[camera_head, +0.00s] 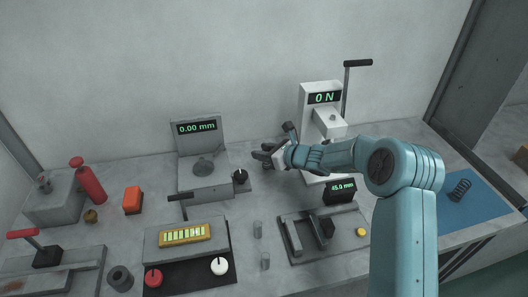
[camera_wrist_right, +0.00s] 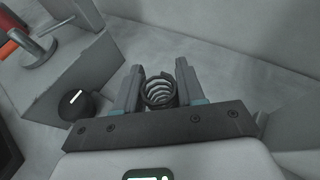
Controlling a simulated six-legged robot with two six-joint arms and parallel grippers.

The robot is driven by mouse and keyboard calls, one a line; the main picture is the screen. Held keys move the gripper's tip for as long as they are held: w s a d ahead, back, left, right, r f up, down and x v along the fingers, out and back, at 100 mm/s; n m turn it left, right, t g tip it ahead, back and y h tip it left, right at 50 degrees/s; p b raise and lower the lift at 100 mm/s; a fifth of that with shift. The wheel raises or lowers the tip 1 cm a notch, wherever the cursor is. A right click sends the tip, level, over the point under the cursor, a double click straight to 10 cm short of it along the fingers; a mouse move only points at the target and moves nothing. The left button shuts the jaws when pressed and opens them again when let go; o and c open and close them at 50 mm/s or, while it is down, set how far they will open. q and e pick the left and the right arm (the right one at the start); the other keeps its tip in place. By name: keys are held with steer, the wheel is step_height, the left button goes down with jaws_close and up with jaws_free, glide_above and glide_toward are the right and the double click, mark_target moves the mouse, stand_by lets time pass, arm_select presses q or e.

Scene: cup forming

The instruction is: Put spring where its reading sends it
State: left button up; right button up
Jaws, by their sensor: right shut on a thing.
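My right gripper (camera_head: 268,154) is in front of the back wall, between the two tall gauges. In the right wrist view its fingers (camera_wrist_right: 160,85) are shut on a dark coil spring (camera_wrist_right: 160,91). The held spring cannot be made out in the head view. Another dark spring (camera_head: 459,189) lies on the blue mat (camera_head: 480,212) at the right. The white force tester (camera_head: 310,95) reads 0 N, the grey gauge (camera_head: 182,150) reads 0.00 mm, and a small black display (camera_head: 341,190) reads 45.0 mm. My left gripper is not in view.
A red bottle (camera_head: 90,184), an orange block (camera_head: 132,200) and a red-handled lever tool (camera_head: 46,255) stand at the left. A panel (camera_head: 185,236) with red and white knobs sits at front centre. My right arm hides part of the table.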

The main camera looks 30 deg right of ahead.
steer(key=shift+w+f, duration=0.1)
steer(key=shift+f, duration=0.15)
steer(key=o, duration=1)
steer(key=shift+d, duration=0.1)
steer(key=shift+r, duration=0.1)
steer(key=shift+r, duration=0.1)
steer(key=v, duration=1.2)
